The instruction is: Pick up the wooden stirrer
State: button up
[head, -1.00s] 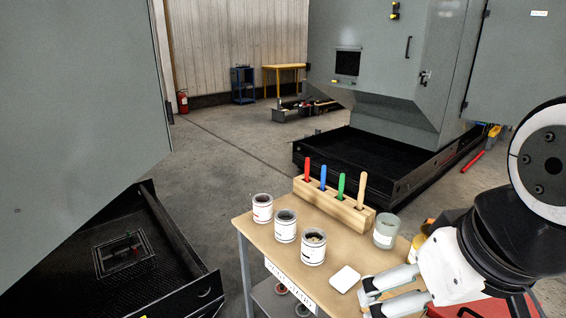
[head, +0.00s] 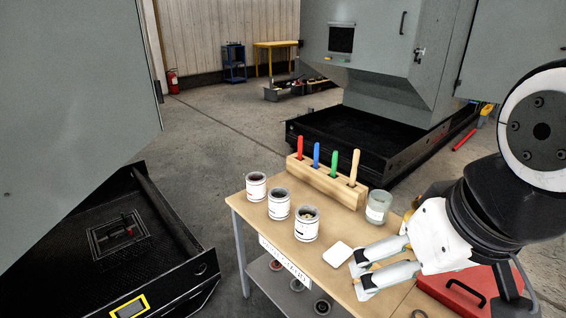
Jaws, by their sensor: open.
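The wooden stirrer (head: 355,165) stands upright in the last slot on the right of a wooden holder block (head: 325,184) at the back of the small table. Red (head: 300,148), blue (head: 317,154) and green (head: 334,163) stirrers stand to its left in the same block. My gripper (head: 359,276) is open and empty over the right part of the table, with its fingers pointing left. It is apart from the stirrer, which is farther back. Nothing hides the stirrer's upper part; its lower end is inside the block.
Three labelled cans (head: 279,204) stand in a row in front of the block. A glass jar (head: 378,206) stands right of the block, near the stirrer. A white square pad (head: 337,254) lies left of my gripper. A red case (head: 465,292) is at the right.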

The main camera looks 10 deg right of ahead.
aim_at(353, 175)
jog(key=i+j+z, duration=0.15)
jog(key=z, duration=0.3)
jog(key=i+j+z, duration=0.1)
jog(key=z, duration=0.3)
jog(key=j+z, duration=0.25)
jog(key=z, duration=0.2)
jog(key=i+j+z, duration=0.3)
jog(key=j, duration=0.95)
jog(key=k+j+z, duration=0.1)
jog(key=j+z, duration=0.2)
jog(key=j, duration=1.8)
